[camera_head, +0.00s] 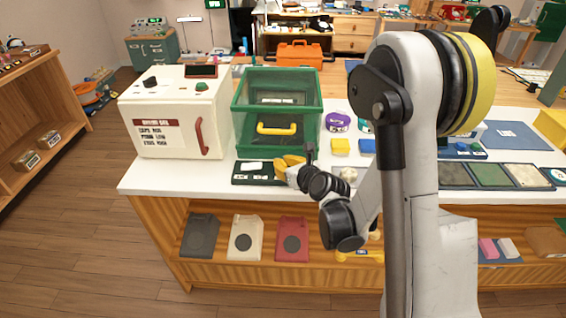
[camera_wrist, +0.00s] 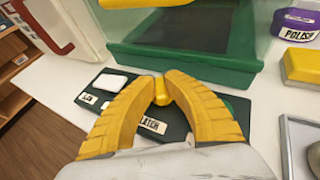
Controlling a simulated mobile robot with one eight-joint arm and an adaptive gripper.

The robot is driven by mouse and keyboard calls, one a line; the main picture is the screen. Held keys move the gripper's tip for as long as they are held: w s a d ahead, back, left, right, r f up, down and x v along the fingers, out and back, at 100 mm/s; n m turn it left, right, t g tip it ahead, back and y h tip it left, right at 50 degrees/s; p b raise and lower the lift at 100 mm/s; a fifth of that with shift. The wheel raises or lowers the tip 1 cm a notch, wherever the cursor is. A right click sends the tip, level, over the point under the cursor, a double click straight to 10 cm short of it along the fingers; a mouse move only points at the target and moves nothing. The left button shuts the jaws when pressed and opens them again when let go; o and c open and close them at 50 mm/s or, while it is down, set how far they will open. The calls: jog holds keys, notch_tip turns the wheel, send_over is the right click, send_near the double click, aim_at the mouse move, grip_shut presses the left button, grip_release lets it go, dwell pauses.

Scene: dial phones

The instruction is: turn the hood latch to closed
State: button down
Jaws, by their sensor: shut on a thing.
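The hood (camera_head: 240,110) is a clear box with a green frame and a yellow handle (camera_head: 276,129) on its front. Its green base also shows at the top of the wrist view (camera_wrist: 185,60). A dark green panel (camera_wrist: 112,97) lies in front of it, with a white pad and a label reading LATCH. The latch (camera_wrist: 161,93) is a small yellow knob on this panel. My gripper's yellow fingers (camera_wrist: 160,88) are shut around the knob. In the head view my gripper (camera_head: 281,163) is at the panel's right end, and the knob is hidden there. Its open and closed marks are not readable.
A white oven-like box (camera_head: 175,115) with a red handle stands left of the hood. A purple tub (camera_head: 338,122), a yellow block (camera_head: 340,146) and a blue block (camera_head: 367,145) stand to its right. The white tabletop (camera_head: 205,172) is bare left of the panel.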

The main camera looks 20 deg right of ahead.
jog(key=c, duration=1.4)
grip_release()
jog(key=shift+c, duration=0.2)
jog(key=shift+d+y, duration=0.1)
jog(key=shift+y, duration=0.3)
